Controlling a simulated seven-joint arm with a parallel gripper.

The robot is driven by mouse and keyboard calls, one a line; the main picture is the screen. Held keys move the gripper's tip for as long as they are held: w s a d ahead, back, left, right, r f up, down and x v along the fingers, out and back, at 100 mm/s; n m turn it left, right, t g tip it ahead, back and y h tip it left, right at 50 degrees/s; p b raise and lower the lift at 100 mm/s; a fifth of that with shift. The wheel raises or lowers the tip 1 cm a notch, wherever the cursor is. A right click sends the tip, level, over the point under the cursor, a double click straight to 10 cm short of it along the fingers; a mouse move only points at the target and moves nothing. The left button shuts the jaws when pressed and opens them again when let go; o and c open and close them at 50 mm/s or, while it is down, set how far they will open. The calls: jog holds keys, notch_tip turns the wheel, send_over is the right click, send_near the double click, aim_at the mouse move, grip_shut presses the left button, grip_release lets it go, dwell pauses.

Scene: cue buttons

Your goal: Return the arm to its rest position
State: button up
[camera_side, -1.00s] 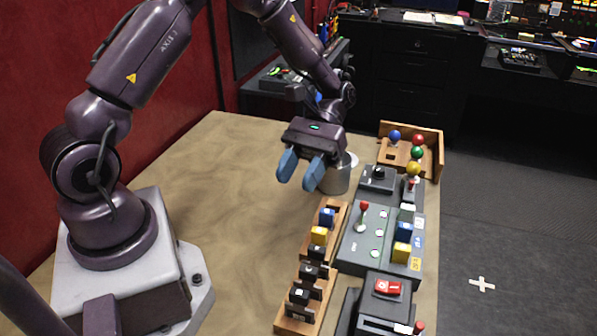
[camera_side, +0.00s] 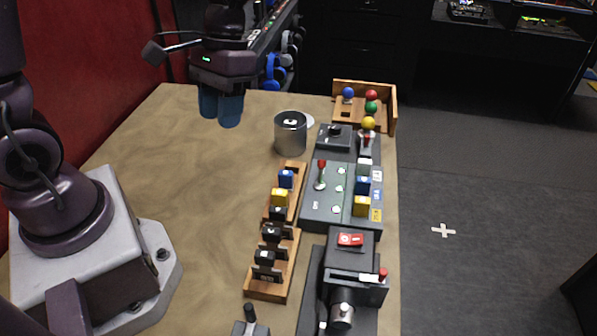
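My gripper (camera_side: 221,108) hangs over the back left part of the wooden table (camera_side: 150,150), above its surface, with its two blue fingers pointing down. The fingers are close together with at most a narrow gap, and I see nothing between them. It is to the left of the metal cup (camera_side: 291,134) and apart from it. My arm comes down from the top of the picture and its upper part is cut off.
Right of the gripper are a grey control panel (camera_side: 312,208) with a red-knobbed lever (camera_side: 321,172), wooden racks with coloured blocks (camera_side: 280,198), a wooden tray with balls (camera_side: 393,110) and a machine with a red switch (camera_side: 350,240). The table's left middle is clear.

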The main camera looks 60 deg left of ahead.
jog(key=s+r+m+t+y, duration=0.1)
jog(key=s+r+m+t, duration=0.1)
jog(key=s+r+t, duration=0.4)
jog(key=shift+s+d+r+m+t+y, duration=0.15)
jog(key=shift+d+r+m+t+y, duration=0.2)
jog(key=shift+r+t, duration=1.75)
jog(key=shift+r+g, duration=0.65)
jog(key=shift+g, duration=0.05)
